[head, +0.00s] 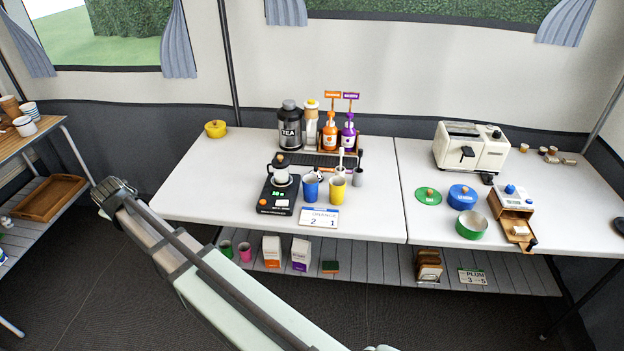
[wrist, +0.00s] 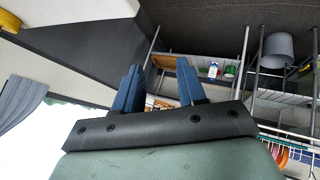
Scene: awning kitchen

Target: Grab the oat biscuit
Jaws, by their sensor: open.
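I cannot pick out an oat biscuit with certainty in either view. Several small brown and tan pieces (head: 551,155) lie at the back right of the table, right of the toaster, too small to identify. My gripper (wrist: 158,66) shows two blue fingers, spread apart with nothing between them. In the head view, the end of my arm is at the left, in front of the table's left end and far from the small pieces.
A white table (head: 375,215) holds a cream toaster (head: 470,148), a black scale (head: 278,198), cups, bottles, a green bowl (head: 471,226) and a wooden box with a drawer (head: 514,203). A slatted shelf (head: 375,268) runs below.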

